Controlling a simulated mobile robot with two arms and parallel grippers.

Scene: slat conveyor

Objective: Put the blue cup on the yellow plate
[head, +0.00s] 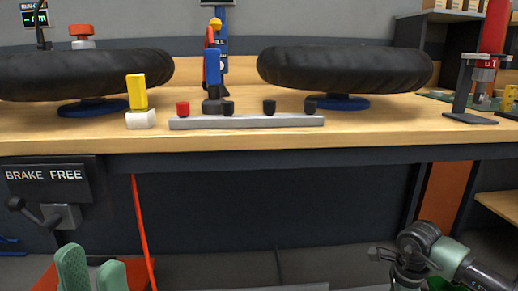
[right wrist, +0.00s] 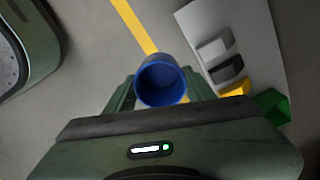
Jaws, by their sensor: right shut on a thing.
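The blue cup (right wrist: 162,82) shows in the right wrist view, its round opening facing the camera. My right gripper (right wrist: 160,90) is shut on it, with a green finger on each side. In the head view my right arm is at the lower right, and its gripper and the cup are not clearly visible there. My left gripper (head: 92,264) is at the lower left of the head view, its two green fingers apart with nothing seen between them. I see no yellow plate in either view.
A wooden bench (head: 375,117) crosses the head view, with two black tyres (head: 345,68) and a grey strip (head: 245,122) on it. A brake lever (head: 45,214) is at left. The right wrist view shows grey floor, a yellow stripe (right wrist: 133,24) and a white panel (right wrist: 262,45) with several small blocks.

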